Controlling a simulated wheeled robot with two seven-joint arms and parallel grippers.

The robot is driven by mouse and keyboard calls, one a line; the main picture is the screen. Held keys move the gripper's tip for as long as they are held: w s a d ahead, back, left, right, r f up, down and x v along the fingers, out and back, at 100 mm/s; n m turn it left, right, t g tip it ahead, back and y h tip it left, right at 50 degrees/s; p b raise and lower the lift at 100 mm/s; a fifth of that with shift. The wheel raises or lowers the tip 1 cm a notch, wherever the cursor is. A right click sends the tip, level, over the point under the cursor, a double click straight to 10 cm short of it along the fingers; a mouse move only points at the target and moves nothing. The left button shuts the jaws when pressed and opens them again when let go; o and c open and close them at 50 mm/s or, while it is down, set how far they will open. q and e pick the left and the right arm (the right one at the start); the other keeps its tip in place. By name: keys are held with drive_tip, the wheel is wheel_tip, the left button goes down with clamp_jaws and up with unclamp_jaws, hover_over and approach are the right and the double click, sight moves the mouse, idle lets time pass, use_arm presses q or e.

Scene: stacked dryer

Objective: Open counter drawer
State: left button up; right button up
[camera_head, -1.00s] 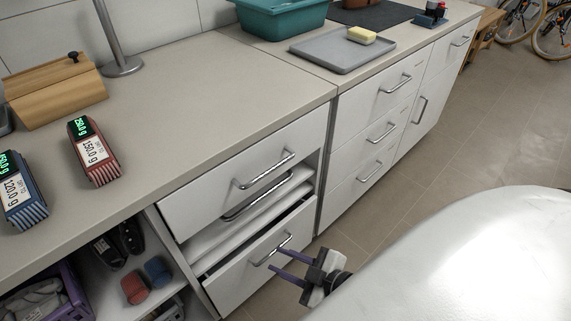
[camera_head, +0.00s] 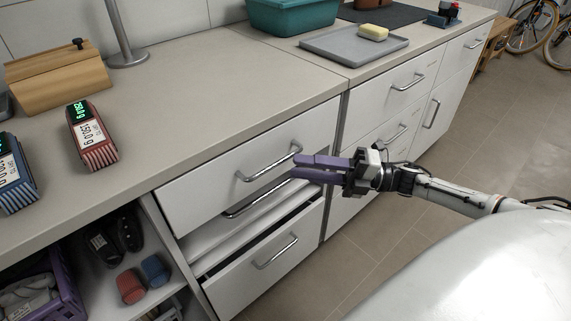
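The near counter cabinet has a top drawer (camera_head: 225,182) with a chrome handle (camera_head: 270,165). Below it is a middle drawer whose handle (camera_head: 245,206) lies in shadow. The bottom drawer (camera_head: 285,262) has its own handle (camera_head: 275,252) and a dark gap along its top edge, so it stands partly out. My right gripper (camera_head: 297,167) comes in from the right with two purple fingers apart and empty. In the picture its tips are by the right ends of the top and middle handles; contact cannot be told. My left gripper is out of view.
A second cabinet (camera_head: 370,115) with closed drawers stands to the right. The countertop (camera_head: 200,105) bears scale-like devices (camera_head: 92,137), a wooden box (camera_head: 58,78), a grey tray (camera_head: 330,45) and a teal basin (camera_head: 290,17). An open shelf at lower left holds a purple crate (camera_head: 65,285).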

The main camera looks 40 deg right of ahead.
drive_tip(key=shift+x, duration=2.4)
drive_tip(key=shift+c, duration=0.3)
clamp_jaws()
